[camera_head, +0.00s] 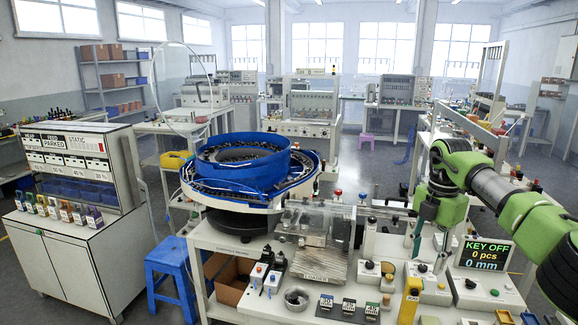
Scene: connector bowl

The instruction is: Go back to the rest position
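My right arm, green and grey, comes in from the right edge. Its gripper (418,238) points down above the right part of the front bench (205,240). The fingers are small and dark against the machine parts behind them, so I cannot tell whether they are open or hold anything. My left gripper is not in view.
A blue bowl feeder (240,165) stands on the bench at centre left. A yellow post (409,301) rises at the front. A blue stool (170,270) and a white cabinet (75,260) stand left.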

